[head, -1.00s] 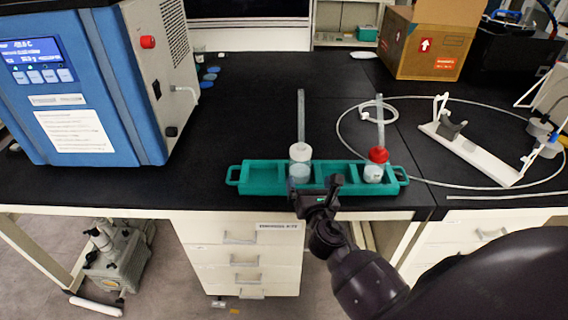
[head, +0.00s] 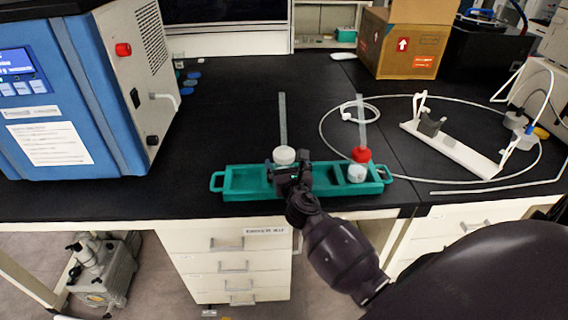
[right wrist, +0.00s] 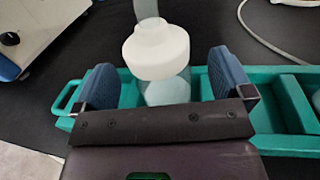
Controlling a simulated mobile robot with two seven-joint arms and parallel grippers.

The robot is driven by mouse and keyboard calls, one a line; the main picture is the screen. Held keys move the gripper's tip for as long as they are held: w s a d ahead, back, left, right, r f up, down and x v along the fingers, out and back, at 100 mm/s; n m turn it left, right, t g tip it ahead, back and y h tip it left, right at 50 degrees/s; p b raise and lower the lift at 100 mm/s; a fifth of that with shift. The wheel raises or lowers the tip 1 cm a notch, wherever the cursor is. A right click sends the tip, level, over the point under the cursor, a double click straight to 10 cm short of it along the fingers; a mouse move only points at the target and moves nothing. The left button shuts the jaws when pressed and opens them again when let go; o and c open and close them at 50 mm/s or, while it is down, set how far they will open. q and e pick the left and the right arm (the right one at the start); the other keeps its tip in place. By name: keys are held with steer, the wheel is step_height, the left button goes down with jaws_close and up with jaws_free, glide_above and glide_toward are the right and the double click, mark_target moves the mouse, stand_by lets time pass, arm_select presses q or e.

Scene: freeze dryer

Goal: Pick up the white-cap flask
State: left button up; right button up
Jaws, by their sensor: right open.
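The white-cap flask (head: 284,155) stands upright in the green tray (head: 240,170), with a clear tube rising from its cap. In the head view my right gripper (head: 288,168) covers its lower part. In the right wrist view the flask's white cap (right wrist: 156,48) and its clear body sit between the two blue finger pads of my open right gripper (right wrist: 165,85). A gap shows on each side, wider on the right. The left gripper is not in view.
A red-cap flask (head: 360,160) stands in the right part of the same tray. A blue machine (head: 60,100) is at the left. A white stand (head: 450,148) and looped tubing lie at the right, with a cardboard box (head: 405,45) behind.

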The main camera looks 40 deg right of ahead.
steer(key=shift+x, duration=1.35)
steer(key=shift+r, duration=0.1)
steer(key=c, duration=1.3)
